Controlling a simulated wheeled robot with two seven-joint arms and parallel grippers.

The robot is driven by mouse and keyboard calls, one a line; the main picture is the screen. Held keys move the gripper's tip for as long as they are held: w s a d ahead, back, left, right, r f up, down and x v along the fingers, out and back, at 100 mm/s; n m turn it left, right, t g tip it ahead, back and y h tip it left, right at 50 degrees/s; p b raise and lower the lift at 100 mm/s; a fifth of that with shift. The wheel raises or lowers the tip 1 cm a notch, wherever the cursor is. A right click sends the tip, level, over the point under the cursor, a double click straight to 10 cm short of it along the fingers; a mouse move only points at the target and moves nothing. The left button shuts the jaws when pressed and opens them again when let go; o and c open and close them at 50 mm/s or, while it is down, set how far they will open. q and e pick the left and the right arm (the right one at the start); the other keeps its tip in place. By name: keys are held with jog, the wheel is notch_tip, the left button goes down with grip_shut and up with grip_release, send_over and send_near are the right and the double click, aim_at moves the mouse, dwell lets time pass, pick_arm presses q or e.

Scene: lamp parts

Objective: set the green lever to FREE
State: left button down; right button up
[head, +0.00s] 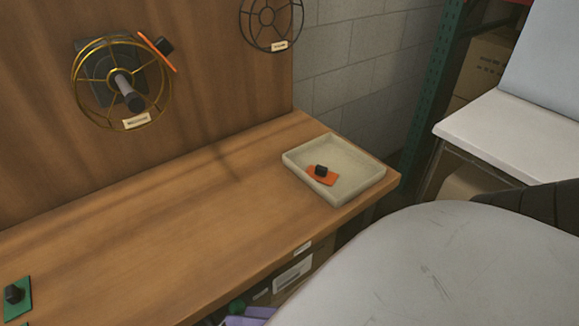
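A green flat piece with a black knob (17,299) lies on the wooden bench at the lower left, cut by the frame edge. It is the only green lever-like part I see on the bench. No FREE marking can be read. A large pale grey rounded part of my own body fills the lower right, with a dark ridged part at the right edge. I cannot make out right gripper fingers there. My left gripper is not in view.
A brass wheel (76,84) with an orange lever (157,53) is on the wooden back panel (215,60); a dark wheel (242,22) hangs to its right. A beige tray (357,160) holds an orange piece with a black knob (322,175). The bench middle (170,225) is clear.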

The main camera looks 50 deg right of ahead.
jog(key=f+b+v, duration=0.1)
jog(key=b+v, duration=0.1)
jog(key=v, duration=0.6)
jog(key=shift+s+d, duration=0.2)
jog(key=shift+d, duration=0.05)
dwell(0.4)
dwell(0.4)
dwell(0.3)
